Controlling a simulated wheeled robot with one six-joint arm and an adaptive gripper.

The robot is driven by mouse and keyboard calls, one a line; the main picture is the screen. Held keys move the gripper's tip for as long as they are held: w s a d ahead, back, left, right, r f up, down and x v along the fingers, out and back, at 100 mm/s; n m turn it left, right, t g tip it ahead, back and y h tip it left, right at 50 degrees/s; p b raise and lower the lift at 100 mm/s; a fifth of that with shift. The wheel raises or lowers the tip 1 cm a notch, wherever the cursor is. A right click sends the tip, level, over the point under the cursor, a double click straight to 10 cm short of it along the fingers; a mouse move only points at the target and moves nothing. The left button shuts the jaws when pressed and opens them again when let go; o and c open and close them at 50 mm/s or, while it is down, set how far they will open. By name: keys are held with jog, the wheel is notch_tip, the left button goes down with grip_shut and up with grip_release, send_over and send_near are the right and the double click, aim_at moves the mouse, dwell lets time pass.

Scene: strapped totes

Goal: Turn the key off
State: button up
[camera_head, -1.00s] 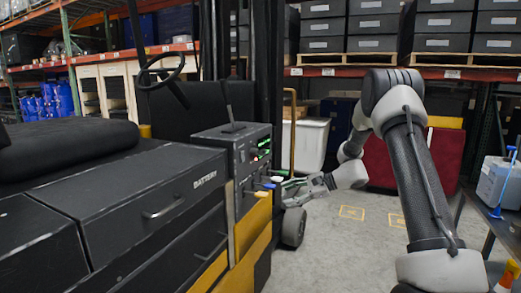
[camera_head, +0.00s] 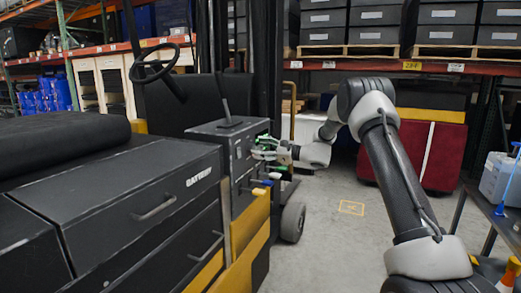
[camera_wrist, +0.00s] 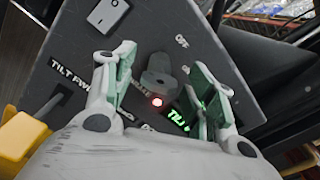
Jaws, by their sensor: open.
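The grey key (camera_wrist: 158,76) sits on the dark control panel (camera_wrist: 75,55) in the wrist view, with its wide head facing me. White "OFF" lettering lies to its upper right, and a small red light glows just below it. My gripper (camera_wrist: 164,70) is open, with one green-padded finger on each side of the key. I cannot tell whether either finger touches it. In the head view my gripper (camera_head: 262,150) is at the panel's right face on the forklift (camera_head: 140,190), and the key is hidden there.
A grey switch (camera_wrist: 108,15) sits at the panel's upper left in the wrist view. Coloured levers (camera_head: 265,182) stick out below my gripper. The forklift's front wheel (camera_head: 292,222) is below. A table with a pale container (camera_head: 500,180) stands at right. Open floor lies between.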

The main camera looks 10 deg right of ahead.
jog(key=shift+w+a, duration=0.1)
jog(key=shift+a, duration=0.1)
jog(key=c, duration=1)
jog(key=shift+c, duration=0.2)
jog(key=n, duration=0.5)
jog(key=shift+n, duration=0.4)
jog(key=n, duration=0.6)
jog(key=shift+f, duration=0.15)
jog(key=o, duration=1)
